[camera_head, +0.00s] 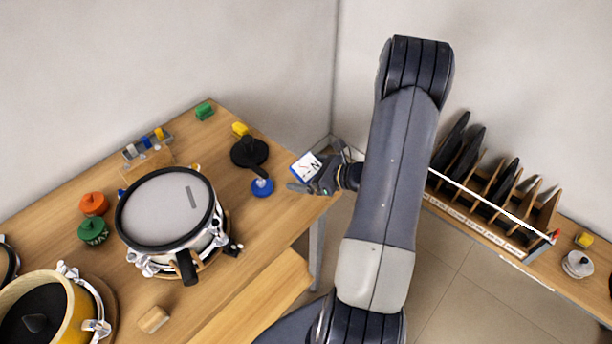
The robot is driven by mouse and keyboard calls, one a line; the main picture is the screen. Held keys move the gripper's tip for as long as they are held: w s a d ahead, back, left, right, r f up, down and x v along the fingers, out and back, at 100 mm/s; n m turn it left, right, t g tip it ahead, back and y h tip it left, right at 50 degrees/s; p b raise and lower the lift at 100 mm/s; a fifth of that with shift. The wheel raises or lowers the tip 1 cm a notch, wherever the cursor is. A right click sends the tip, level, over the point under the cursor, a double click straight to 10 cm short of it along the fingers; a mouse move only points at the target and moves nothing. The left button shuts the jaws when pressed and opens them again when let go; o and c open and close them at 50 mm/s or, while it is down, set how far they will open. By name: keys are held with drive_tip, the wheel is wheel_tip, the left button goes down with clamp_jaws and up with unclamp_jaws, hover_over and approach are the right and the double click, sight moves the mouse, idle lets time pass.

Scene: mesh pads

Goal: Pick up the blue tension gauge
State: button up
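A small blue round object (262,187) with a short upright post and a pale top stands near the right end of the wooden table; it looks like the blue tension gauge. My gripper (320,168) is at the table's right corner, to the right of the blue object and apart from it. Its dark fingers are spread. My arm covers the middle right of the view.
A rack of dark pads (480,165) is at right.

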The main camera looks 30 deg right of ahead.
drive_tip(key=c, duration=1.1)
drive_tip(key=shift+r, duration=0.1)
drive_tip(key=shift+c, duration=0.2)
